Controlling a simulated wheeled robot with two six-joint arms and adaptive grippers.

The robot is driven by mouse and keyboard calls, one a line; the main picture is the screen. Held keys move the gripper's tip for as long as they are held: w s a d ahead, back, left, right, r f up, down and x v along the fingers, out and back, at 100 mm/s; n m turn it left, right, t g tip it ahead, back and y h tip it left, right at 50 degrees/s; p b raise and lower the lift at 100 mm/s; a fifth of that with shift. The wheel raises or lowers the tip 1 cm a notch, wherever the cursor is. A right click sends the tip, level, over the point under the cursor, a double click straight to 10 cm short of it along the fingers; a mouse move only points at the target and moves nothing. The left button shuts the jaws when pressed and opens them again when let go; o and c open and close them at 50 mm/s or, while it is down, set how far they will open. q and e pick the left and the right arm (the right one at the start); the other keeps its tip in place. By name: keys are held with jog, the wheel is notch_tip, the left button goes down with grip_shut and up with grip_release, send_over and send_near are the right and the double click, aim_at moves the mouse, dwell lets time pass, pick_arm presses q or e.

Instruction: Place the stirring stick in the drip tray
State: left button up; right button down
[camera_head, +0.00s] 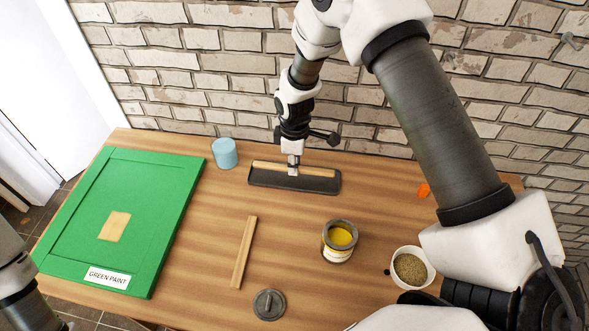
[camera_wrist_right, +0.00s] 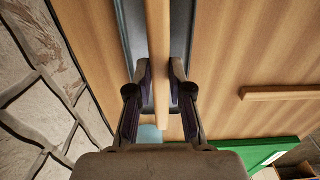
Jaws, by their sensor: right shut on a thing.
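A light wooden stick (camera_head: 318,172) is held by my right gripper (camera_head: 293,168) at the dark grey drip tray (camera_head: 293,185). It lies along the tray's long direction, near the back edge. In the right wrist view the stick (camera_wrist_right: 158,35) runs between the two fingers of my right gripper (camera_wrist_right: 160,80), with the tray (camera_wrist_right: 133,25) beneath it. I cannot tell whether the stick touches the tray floor. A second wooden stick (camera_head: 244,252) lies on the table; it also shows in the right wrist view (camera_wrist_right: 280,92). My left gripper is out of view.
A blue cylinder (camera_head: 225,154) stands left of the tray. A green panel (camera_head: 160,205) labelled GREEN PAINT covers the table's left. An open can of yellow paint (camera_head: 338,252), a round grey lid (camera_head: 269,304) and a white bowl of grains (camera_head: 425,263) stand in front. A brick wall (camera_head: 200,60) is close behind.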

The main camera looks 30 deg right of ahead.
jog(key=f, duration=0.3)
jog(key=shift+w+d+f, duration=0.1)
jog(key=shift+d, duration=0.1)
jog(key=shift+w+f, duration=0.1)
jog(key=shift+f, duration=0.1)
jog(key=shift+r, duration=0.1)
jog(key=shift+a, duration=0.1)
jog(key=c, duration=1.3)
grip_release()
jog(key=shift+c, duration=0.2)
jog(key=shift+o, duration=1.4)
jog(key=shift+f, duration=0.2)
